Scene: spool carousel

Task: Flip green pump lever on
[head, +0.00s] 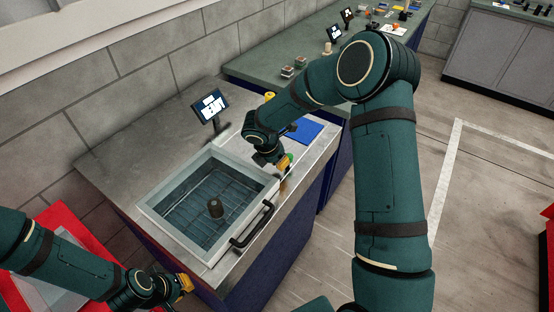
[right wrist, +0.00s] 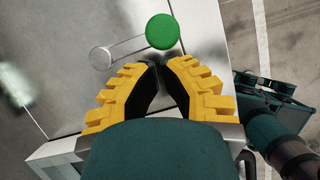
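The green lever knob (right wrist: 162,31) shows just beyond my right fingertips in the right wrist view. Its thin metal rod (right wrist: 128,46) runs left to a round pivot (right wrist: 101,60) on a grey metal surface. In the head view my right gripper (head: 283,166) is beside the green knob (head: 291,157), partly hiding the lever. My left gripper (head: 186,283) is low at the left, away from the lever; its finger opening is not clear.
A square basin (head: 152,206) with a wire rack and a dark cylinder (head: 215,208) is set in the counter, with a black handle (head: 254,226) at its front. A display reading READY (head: 210,105) stands behind. A blue mat (head: 304,130) lies beyond my right gripper.

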